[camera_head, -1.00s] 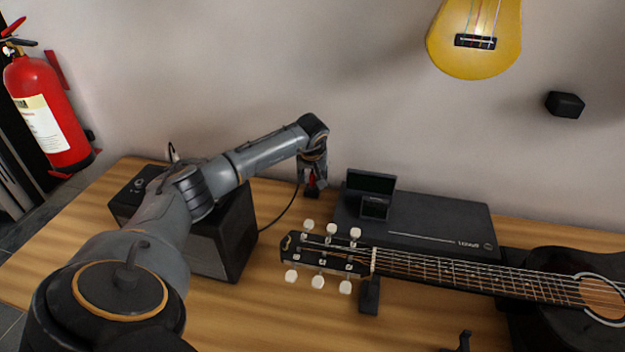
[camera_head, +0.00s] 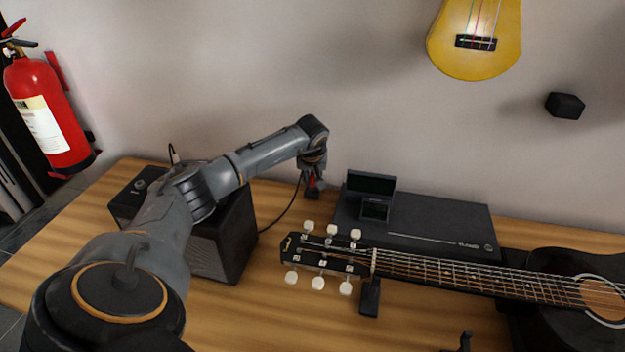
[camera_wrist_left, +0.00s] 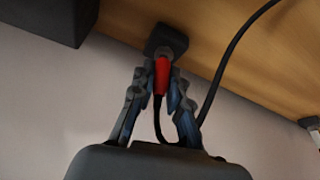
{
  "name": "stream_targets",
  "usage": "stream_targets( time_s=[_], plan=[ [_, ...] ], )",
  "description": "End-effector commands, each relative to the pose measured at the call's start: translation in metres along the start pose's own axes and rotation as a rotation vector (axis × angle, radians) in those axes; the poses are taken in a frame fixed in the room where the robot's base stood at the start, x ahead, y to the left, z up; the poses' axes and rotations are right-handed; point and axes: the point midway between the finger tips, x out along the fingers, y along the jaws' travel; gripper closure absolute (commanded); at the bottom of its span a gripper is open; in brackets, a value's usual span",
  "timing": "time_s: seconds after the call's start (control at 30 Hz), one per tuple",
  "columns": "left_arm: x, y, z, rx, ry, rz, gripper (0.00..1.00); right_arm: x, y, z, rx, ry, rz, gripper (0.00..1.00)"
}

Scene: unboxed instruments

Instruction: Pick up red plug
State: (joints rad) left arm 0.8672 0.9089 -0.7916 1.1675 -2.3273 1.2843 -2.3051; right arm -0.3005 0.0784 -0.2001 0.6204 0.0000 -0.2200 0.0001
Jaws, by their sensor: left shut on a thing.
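The red plug (camera_head: 312,182) is at the back of the wooden table, beside the wall. It also shows in the left wrist view (camera_wrist_left: 161,76), with a black cable running from its end. My left gripper (camera_head: 312,176) points down over it and is shut on it; in the left wrist view the fingers (camera_wrist_left: 161,82) press its two sides. The plug's tip meets a small black block (camera_wrist_left: 165,42) on the table; I cannot tell whether it is seated in it. My right gripper is not in view.
A black amplifier (camera_head: 225,245) stands left of the plug under my left arm. A yellow ukulele (camera_head: 478,40) hangs on the wall.

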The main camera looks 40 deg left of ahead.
Motion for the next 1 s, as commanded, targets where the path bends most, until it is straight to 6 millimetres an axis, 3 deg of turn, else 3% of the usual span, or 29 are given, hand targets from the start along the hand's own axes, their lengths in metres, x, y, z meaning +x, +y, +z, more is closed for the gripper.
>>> stream_targets(
  time_s=[0.2,0.33,0.5,0.8,1.0],
  plan=[
    [-0.027,0.0,-0.014,-0.002,0.008,0.002,1.0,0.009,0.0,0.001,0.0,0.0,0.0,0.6],
    [-0.055,-0.005,-0.004,0.003,0.006,0.0,1.0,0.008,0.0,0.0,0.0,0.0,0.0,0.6],
    [-0.103,-0.011,0.009,0.002,0.008,0.001,1.0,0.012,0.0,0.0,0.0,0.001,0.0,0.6],
    [-0.146,-0.022,0.053,0.002,0.003,0.0,1.0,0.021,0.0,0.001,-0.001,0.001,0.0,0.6],
    [-0.165,-0.026,0.069,-0.001,0.002,0.001,1.0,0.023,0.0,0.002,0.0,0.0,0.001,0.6]
  ],
)
